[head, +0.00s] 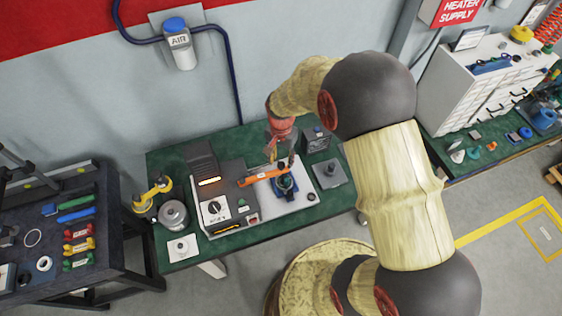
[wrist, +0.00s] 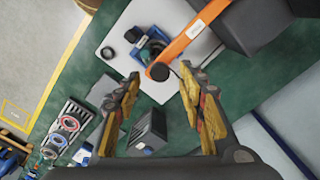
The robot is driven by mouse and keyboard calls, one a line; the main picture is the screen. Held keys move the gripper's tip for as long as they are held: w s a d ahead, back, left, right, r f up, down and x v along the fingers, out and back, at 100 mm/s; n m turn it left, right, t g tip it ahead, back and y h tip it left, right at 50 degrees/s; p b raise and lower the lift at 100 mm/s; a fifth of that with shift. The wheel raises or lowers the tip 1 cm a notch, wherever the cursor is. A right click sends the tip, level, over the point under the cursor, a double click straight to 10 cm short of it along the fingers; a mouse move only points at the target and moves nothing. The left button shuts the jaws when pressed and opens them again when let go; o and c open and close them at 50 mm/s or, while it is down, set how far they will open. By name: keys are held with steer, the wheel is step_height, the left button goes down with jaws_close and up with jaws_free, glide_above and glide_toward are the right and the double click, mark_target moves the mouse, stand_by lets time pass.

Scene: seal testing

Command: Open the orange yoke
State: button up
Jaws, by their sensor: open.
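The orange yoke (head: 258,178) is a flat bar lying across the light test station on the green bench. In the wrist view the yoke (wrist: 194,36) runs from upper right down to a round dark end piece (wrist: 160,72). A blue fixture (wrist: 150,50) sits beside the bar near that end; it also shows in the head view (head: 286,186). My gripper (head: 281,158) is above the yoke's right end, partly overlapping it in the head view. In the wrist view my gripper (wrist: 160,84) is open and empty, its fingers on either side of the dark end piece. Contact cannot be told.
The station's control box (head: 214,208) with a knob stands to the left. A dark box (head: 316,138) and a grey block (head: 328,172) stand to the right. A yellow-handled item (head: 152,192) and a metal canister (head: 173,214) stand at the bench's left end.

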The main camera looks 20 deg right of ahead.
steer(key=shift+f, duration=1.15)
steer(key=shift+c, duration=1.1)
steer(key=c, duration=0.8)
jaws_close()
